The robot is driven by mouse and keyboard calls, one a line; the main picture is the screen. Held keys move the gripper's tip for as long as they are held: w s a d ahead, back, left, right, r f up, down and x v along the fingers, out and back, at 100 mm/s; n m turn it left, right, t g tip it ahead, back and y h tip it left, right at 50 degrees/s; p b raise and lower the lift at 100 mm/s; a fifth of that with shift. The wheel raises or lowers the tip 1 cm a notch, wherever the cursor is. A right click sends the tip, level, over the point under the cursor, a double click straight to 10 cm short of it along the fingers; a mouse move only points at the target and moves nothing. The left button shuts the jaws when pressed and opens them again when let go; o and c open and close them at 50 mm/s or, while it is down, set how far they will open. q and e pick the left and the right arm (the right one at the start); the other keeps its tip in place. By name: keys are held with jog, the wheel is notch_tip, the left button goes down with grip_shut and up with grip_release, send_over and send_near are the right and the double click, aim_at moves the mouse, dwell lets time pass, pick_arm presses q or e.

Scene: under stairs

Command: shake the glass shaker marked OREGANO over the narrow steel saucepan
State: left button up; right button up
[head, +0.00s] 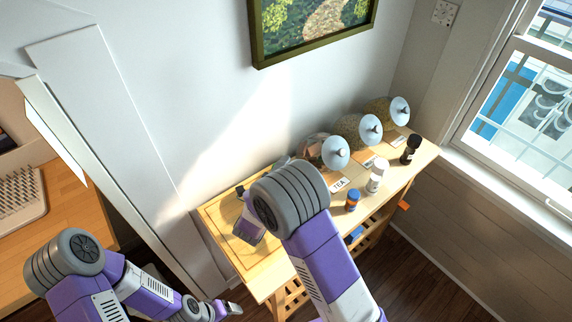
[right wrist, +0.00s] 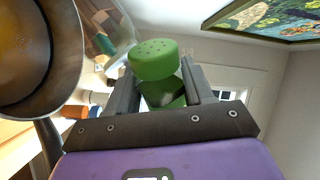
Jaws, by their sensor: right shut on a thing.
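My right gripper (right wrist: 158,82) is shut on a shaker with a green perforated cap (right wrist: 153,60). The cap faces up and away between the fingers, and no label can be read. A rounded steel pan (right wrist: 75,75), which looks like the saucepan, is close on the left in the right wrist view, beside the shaker and apart from it. In the head view my right arm hides the pan and most of the shaker over the left part of the wooden table. My left gripper (head: 226,308) is low, away from the table; its jaws are too small to judge.
The wooden table (head: 262,283) holds several jars with pale lids (head: 335,152), a TEA card (head: 340,184), a blue shaker with an orange cap (head: 353,201), a white one (head: 376,178) and a black one (head: 410,150) to the right. A picture frame (head: 314,52) hangs on the wall behind.

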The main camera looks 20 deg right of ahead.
jog(key=shift+w+a+r+n+p, duration=0.1)
jog(key=shift+r+n+p, duration=0.2)
jog(key=shift+n+p, duration=0.7)
jog(key=shift+w+a+r+n+p, duration=0.1)
jog(key=shift+r+n+p, duration=0.25)
jog(key=shift+p, duration=1.1)
jog(key=shift+n+p, duration=0.55)
jog(key=shift+p, duration=0.15)
jog(key=shift+f, duration=0.1)
notch_tip(320, 180, up, 3)
jog(key=p, duration=0.3)
jog(key=shift+p, duration=0.4)
notch_tip(320, 180, down, 3)
jog(key=shift+f+b, duration=0.1)
jog(key=shift+b, duration=0.65)
